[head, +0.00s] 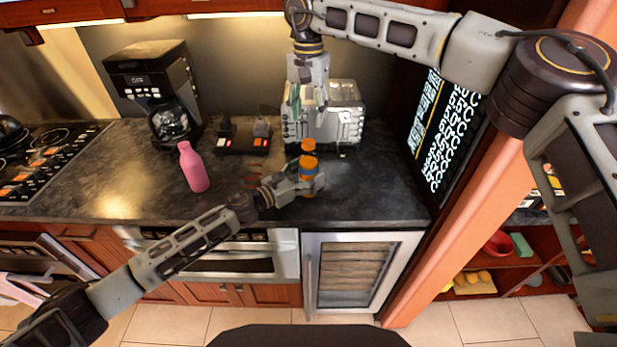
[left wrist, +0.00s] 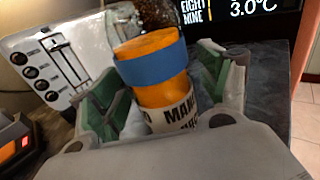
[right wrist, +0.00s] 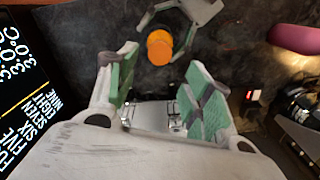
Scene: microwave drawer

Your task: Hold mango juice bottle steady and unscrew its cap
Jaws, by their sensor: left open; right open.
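The mango juice bottle (head: 308,162) stands upright near the counter's front edge, with an orange top and a blue band. In the left wrist view the bottle (left wrist: 160,68) shows a white label reading "MAN". My left gripper (head: 312,184) is open around the lower bottle, one finger on each side; contact cannot be told. My right gripper (head: 311,102) is open and empty, pointing down above and behind the bottle. In the right wrist view the round orange cap (right wrist: 159,46) lies beyond the right fingertips, with the left gripper (right wrist: 180,18) around the bottle.
A silver toaster (head: 340,115) stands behind the bottle. The counter (head: 375,190) right of the bottle is clear.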

